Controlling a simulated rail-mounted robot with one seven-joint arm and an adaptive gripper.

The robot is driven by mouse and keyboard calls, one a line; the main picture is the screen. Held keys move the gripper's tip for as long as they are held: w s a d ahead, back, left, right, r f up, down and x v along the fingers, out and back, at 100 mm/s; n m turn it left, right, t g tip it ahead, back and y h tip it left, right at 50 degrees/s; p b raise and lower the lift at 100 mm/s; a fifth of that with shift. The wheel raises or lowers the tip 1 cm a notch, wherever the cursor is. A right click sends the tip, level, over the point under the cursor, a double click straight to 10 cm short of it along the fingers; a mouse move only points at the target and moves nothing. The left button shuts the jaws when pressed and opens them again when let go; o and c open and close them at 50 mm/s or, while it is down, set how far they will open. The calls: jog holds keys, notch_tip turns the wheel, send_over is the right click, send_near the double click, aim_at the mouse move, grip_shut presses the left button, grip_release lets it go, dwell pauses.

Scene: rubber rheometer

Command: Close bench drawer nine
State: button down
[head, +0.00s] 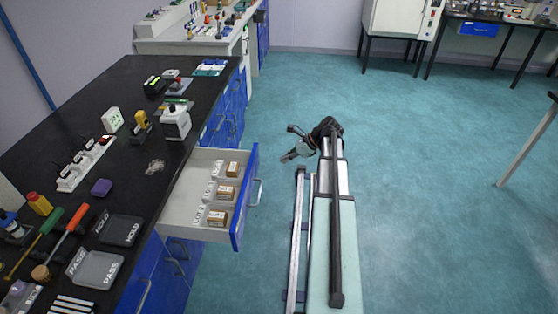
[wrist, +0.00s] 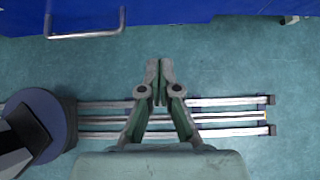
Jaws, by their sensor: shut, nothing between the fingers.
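One bench drawer (head: 194,189) stands pulled out from the black-topped bench, its blue front (head: 245,197) and metal handle (head: 257,192) facing the aisle. Its number is not readable. Inside are small brown boxes (head: 226,193) and white labelled holders. My gripper (wrist: 158,65) is shut and empty in the wrist view, its fingertips together above the teal floor. A blue front with a metal handle (wrist: 85,35) shows at the upper left there, apart from my fingers. In the head view my folded arm is right of the open drawer, with a gap of floor between.
The bench top (head: 120,190) holds tools, a socket strip, small instruments and PASS and HOLD trays. Other blue drawers (head: 225,110) line the bench, apparently shut. Floor rails (wrist: 235,118) run beneath me. Open teal floor (head: 430,180) lies to the right.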

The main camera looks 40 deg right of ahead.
aim_at(255, 171)
jog(key=x, duration=0.3)
jog(key=r+p+x, duration=0.1)
jog(key=x, duration=0.3)
jog(key=w+a+p+x, duration=0.1)
jog(key=x, duration=0.2)
jog(key=shift+w+a, duration=0.1)
jog(key=shift+a, duration=0.1)
jog(key=shift+w+a, duration=0.4)
jog(key=shift+a, duration=0.05)
